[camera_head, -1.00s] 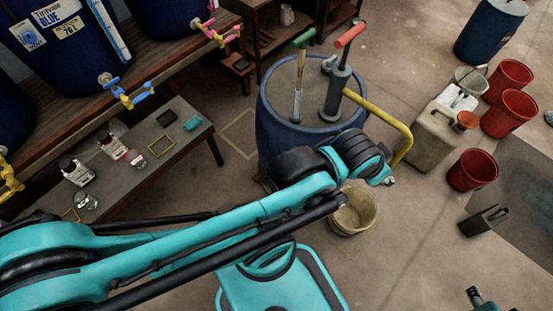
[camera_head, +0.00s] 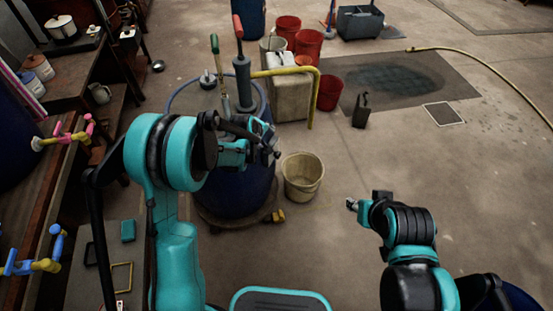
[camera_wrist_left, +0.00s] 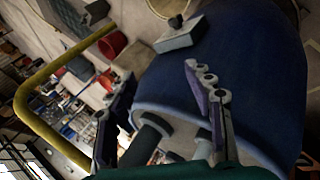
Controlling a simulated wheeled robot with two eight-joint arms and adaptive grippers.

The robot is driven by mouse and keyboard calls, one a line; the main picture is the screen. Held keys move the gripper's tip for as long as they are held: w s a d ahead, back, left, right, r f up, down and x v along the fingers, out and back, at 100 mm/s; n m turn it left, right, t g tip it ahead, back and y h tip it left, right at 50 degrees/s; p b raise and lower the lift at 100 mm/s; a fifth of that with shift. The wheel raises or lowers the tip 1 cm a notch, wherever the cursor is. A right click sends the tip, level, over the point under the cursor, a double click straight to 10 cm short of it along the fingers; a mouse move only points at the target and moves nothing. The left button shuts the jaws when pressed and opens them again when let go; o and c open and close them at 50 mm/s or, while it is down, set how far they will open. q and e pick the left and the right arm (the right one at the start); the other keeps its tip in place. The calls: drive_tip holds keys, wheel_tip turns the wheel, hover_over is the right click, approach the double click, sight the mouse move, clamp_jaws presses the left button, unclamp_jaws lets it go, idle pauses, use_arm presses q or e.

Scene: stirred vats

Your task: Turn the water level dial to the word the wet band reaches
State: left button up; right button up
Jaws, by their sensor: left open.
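My right gripper (camera_head: 352,204) is over the floor at the right, too small to read.
The drum carries a grey pump (camera_head: 243,80) with a yellow pipe (camera_head: 317,95) and a green-handled tool (camera_head: 220,75). A cream bucket (camera_head: 302,178) stands beside it. Pink (camera_head: 65,135) and blue (camera_head: 40,255) taps jut out at left. Floor at right is mostly clear.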

sight(277, 155)
use_arm(q)
drive_tip(key=w+d+f+n+b, duration=0.1)
drive_tip(key=w+f, duration=0.1)
drive_tip(key=f, duration=0.5)
drive_tip(key=w+d+f+n+b, duration=0.1)
drive_tip(key=w+f, duration=0.2)
drive_tip(key=f, duration=0.4)
drive_tip(key=w+d+f+n+b, duration=0.1)
drive_tip(key=w+f+b, duration=0.1)
drive_tip(key=f, duration=0.5)
drive_tip(key=shift+w+d+f+h, duration=0.2)
drive_tip(key=shift+w+d+h, duration=0.1)
drive_tip(key=shift+w+d, duration=0.15)
drive_tip(key=shift+w+f, duration=0.35)
drive_tip(key=shift+w, duration=0.05)
drive_tip(key=c, duration=1.2)
